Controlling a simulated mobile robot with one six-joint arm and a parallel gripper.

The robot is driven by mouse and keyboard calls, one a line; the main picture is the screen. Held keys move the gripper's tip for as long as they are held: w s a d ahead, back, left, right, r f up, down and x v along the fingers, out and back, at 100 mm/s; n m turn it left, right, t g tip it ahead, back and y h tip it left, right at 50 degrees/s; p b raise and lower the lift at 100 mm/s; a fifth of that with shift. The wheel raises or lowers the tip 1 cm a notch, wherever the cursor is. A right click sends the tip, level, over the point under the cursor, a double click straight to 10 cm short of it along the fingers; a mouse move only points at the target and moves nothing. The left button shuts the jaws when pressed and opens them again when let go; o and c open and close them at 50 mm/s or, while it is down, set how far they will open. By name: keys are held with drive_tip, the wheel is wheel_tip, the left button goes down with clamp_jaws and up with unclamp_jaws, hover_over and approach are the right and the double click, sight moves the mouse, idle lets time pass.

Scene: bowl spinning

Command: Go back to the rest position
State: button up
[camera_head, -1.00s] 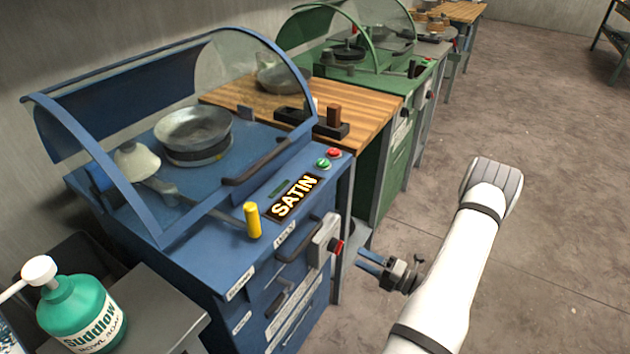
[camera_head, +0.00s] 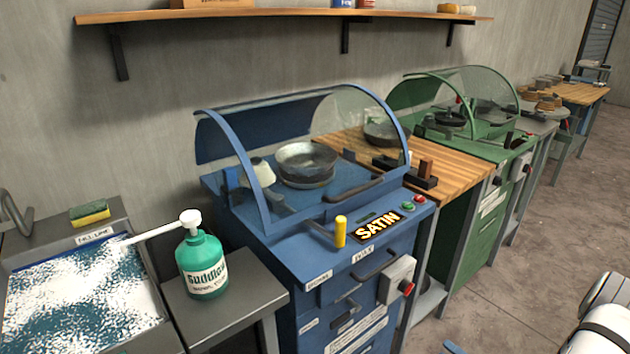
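My gripper (camera_head: 453,347) is almost wholly cut off by the bottom edge. Only a blue fingertip shows, so whether it is open or shut is hidden. My white arm (camera_head: 604,325) shows at the lower right, over the floor. The gripper appears in front of the blue spinning machine (camera_head: 275,240), to the right of its drawers and apart from it. The machine's clear hood (camera_head: 350,115) is down over a metal bowl (camera_head: 306,160). A yellow-handled lever (camera_head: 340,232) stands at its front, beside a lit SATIN sign (camera_head: 378,226).
A teal pump bottle (camera_head: 203,265) stands on a grey side table (camera_head: 240,300). A foamy sink tray (camera_head: 90,300) and a sponge (camera_head: 90,213) are at the left. A wooden bench (camera_head: 465,173) and a green machine (camera_head: 480,225) stand to the right. The floor (camera_head: 530,285) at right is clear.

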drive_tip(key=s+a+r+n+g+p, duration=0.25)
drive_tip(key=a+r+n+g, duration=0.55)
drive_tip(key=r+n, duration=0.4)
drive_tip(key=s+a+r+n+g+p, duration=0.2)
drive_tip(key=a+r+n+g+p, duration=0.2)
drive_tip(key=a+r+n+g, duration=0.65)
drive_tip(key=s+r+n+t+h+p, duration=0.3)
drive_tip(key=r+n+h, duration=0.3)
drive_tip(key=r+n, duration=0.3)
drive_tip(key=s+r+n+t+h+p, duration=0.3)
drive_tip(key=s+r+n+h, duration=0.2)
drive_tip(key=r+n, duration=0.5)
drive_tip(key=n, duration=0.3)
drive_tip(key=shift+s+a+r+h+p, duration=0.25)
drive_tip(key=shift+s+r+h+p, duration=0.05)
drive_tip(key=shift+s+h, duration=0.1)
